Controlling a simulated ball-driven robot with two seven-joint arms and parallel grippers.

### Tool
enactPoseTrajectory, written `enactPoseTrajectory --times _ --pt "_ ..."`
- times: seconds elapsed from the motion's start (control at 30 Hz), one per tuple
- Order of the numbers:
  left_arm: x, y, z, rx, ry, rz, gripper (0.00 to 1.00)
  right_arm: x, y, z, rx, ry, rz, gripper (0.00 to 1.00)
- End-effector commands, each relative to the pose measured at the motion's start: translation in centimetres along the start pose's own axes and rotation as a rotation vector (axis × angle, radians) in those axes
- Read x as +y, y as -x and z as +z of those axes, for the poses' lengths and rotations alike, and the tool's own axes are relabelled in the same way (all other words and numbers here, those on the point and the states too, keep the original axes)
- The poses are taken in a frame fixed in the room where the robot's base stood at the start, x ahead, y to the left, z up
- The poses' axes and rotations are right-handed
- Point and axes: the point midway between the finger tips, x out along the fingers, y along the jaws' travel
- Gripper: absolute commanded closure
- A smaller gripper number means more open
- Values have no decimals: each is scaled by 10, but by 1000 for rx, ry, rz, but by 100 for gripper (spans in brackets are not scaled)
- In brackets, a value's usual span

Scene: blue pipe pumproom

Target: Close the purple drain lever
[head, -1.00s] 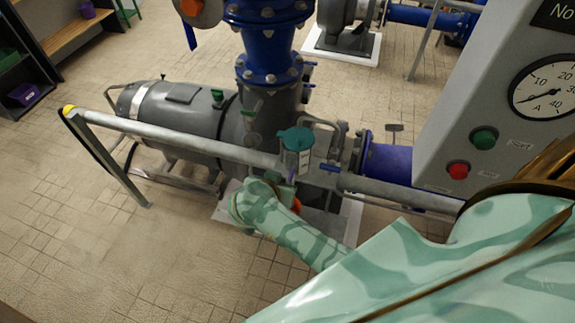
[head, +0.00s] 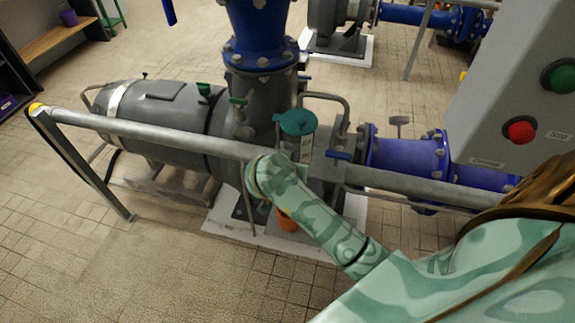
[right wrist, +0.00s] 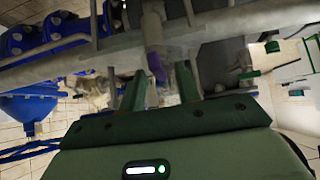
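The purple drain lever (right wrist: 156,68) shows as a small purple piece hanging below a pale grey pipe in the right wrist view. My right gripper (right wrist: 160,88) has its two green fingers apart, with the lever between or just beyond their tips; I cannot tell whether they touch it. In the head view my camouflage-green right arm reaches to the pump behind the grey rail, and it hides the lever and the gripper. My left gripper is in neither view.
A grey rail (head: 150,134) runs across in front of the pump (head: 160,120). A teal-capped canister (head: 298,124) stands close beside my right arm, with an orange part (head: 287,220) below. A grey control box (head: 500,110) stands at right. Floor at left is clear.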

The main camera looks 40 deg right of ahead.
Motion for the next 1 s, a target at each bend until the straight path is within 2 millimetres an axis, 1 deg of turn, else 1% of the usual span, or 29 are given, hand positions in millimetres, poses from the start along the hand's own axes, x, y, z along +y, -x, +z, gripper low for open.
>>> enactPoseTrajectory --times 0.23,0.27,0.3,0.37,0.57,0.73,0.87,1.0 --pt "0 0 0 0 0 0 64 0 0 -1 0 -1 0 67" --pt "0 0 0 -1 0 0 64 0 0 -1 0 0 0 73" --pt "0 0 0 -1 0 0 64 0 0 -1 0 0 0 84" --pt "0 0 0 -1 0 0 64 0 0 -1 0 0 0 100" --pt "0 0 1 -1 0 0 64 0 0 0 0 -1 1 100" --pt "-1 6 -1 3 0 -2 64 0 1 -1 -1 -18 19 100" --pt "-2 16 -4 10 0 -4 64 -1 3 -2 -2 -55 55 100" --pt "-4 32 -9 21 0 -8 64 -3 5 -4 -4 -119 119 100"
